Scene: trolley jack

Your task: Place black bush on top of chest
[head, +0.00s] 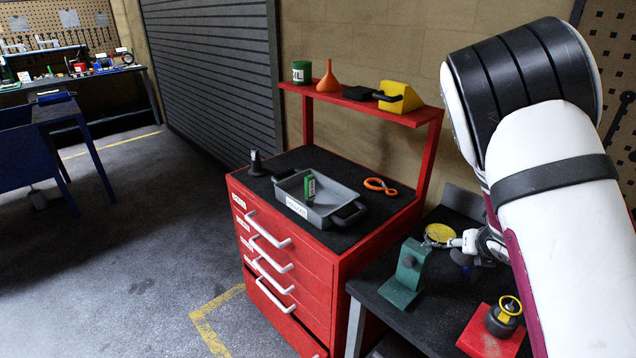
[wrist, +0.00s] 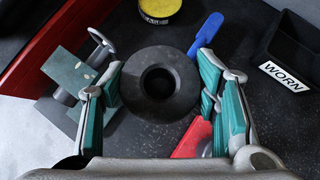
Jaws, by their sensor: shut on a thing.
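The black bush (wrist: 158,85), a thick dark ring with a hole in its middle, is between the fingers of my gripper (wrist: 160,92) in the wrist view. My gripper is shut on its sides. In the head view my gripper (head: 480,245) is over the dark bench, largely hidden by my arm, and I cannot make out the bush clearly. The red chest (head: 340,170) stands left of the bench. It has a black top mat and white drawer handles. The bush is apart from the chest.
A grey tray (head: 325,215) holding a green box, a small black object (head: 256,164) and an orange tool (head: 380,186) occupy the chest top. A loaded red shelf (head: 370,107) overhangs its back. The bench carries a teal stand (head: 408,270), a yellow tin (wrist: 160,9) and a WORN bin (wrist: 290,45).

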